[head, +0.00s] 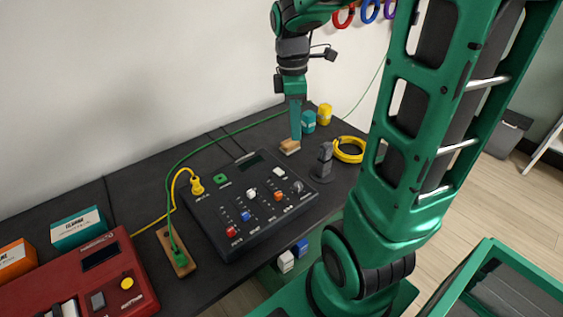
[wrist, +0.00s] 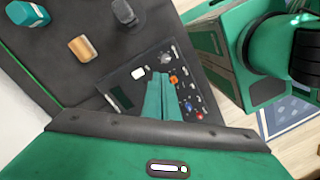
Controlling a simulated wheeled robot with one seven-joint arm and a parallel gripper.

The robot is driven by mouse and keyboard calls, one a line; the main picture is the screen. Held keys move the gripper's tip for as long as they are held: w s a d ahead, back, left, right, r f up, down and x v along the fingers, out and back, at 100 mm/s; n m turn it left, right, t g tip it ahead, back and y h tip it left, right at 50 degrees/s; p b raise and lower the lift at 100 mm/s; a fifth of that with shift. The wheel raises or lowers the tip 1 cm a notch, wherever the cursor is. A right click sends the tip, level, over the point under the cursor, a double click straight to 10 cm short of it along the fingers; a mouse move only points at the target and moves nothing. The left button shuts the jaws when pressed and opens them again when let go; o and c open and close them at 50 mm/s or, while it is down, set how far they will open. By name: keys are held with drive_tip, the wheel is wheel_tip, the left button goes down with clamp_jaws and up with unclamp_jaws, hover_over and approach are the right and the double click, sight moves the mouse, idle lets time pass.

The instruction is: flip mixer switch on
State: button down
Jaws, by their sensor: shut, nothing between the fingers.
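The mixer (head: 246,215) is a dark slanted console on the bench, with a small display, red, blue, white and orange controls and a grey knob. In the wrist view the mixer (wrist: 121,84) lies beyond my fingers, which hide part of its face. A white control (head: 279,172) sits near its back right corner; it also shows in the wrist view (wrist: 138,73). I cannot tell which control is the switch or its position. My gripper (head: 296,137) points down, shut and empty, above the bench behind the mixer, apart from its controls.
A wooden-topped block (head: 289,146) appears just below my fingertips. A grey upright device (head: 323,162), yellow cable coil (head: 348,149) and teal and yellow containers (head: 308,121) stand nearby. A red console (head: 98,277) is front left.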

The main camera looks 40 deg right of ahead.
sight(281, 172)
drive_tip(key=w+f+n, duration=0.1)
drive_tip(key=w+n, duration=0.6)
drive_tip(key=shift+a+f+n, duration=0.3)
drive_tip(key=shift+a+f, duration=0.05)
drive_tip(key=shift+f, duration=0.05)
drive_tip(key=f, duration=0.4)
drive_tip(key=s+f, duration=0.1)
drive_tip(key=f, duration=0.9)
drive_tip(key=shift+s, duration=0.3)
